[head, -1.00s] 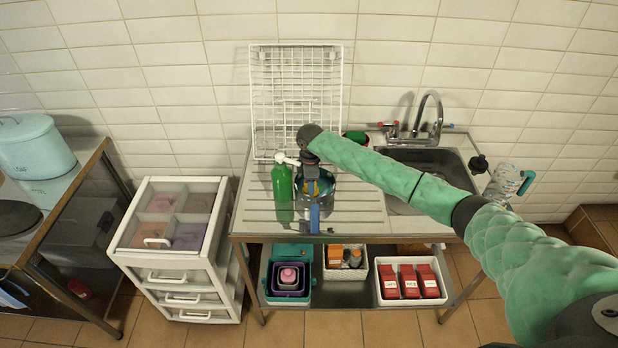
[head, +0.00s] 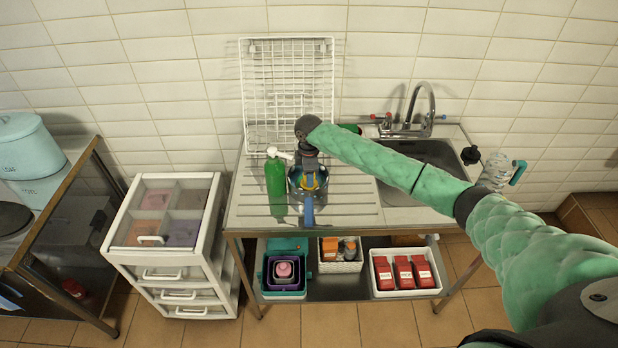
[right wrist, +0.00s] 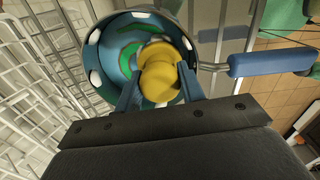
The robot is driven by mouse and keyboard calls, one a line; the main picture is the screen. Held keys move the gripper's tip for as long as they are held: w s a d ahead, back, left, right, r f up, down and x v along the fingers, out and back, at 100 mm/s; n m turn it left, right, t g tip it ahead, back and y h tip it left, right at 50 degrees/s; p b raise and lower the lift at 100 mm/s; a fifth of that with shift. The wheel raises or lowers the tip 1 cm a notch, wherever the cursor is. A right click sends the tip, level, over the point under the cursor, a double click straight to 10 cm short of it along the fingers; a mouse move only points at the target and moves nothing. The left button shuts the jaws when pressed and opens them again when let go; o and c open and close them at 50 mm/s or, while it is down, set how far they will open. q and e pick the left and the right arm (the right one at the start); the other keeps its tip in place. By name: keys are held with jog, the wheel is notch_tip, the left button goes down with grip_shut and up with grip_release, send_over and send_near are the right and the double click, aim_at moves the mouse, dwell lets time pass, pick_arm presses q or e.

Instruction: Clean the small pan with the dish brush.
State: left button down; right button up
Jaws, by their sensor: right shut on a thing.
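The small pan (head: 294,182) stands on the ribbed drainer of the steel sink unit, its blue handle (head: 308,210) pointing toward me. In the right wrist view its blue inside (right wrist: 107,52) shows green curved patches and white spots near the rim. My right gripper (head: 311,183) points down at the pan from above. It is shut on the yellow dish brush (right wrist: 158,70), held over or in the pan. The brush's lower end is hidden, so I cannot tell whether it touches the bottom. My left gripper is out of view.
A green soap bottle (head: 275,185) stands close left of the pan. A white wire rack (head: 288,90) is behind it. The sink basin (head: 440,155) and tap (head: 425,100) lie to the right. The drainer right of the pan is mostly clear.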

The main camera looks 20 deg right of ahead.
jog(key=shift+r, duration=2.4)
jog(key=shift+r, duration=1.5)
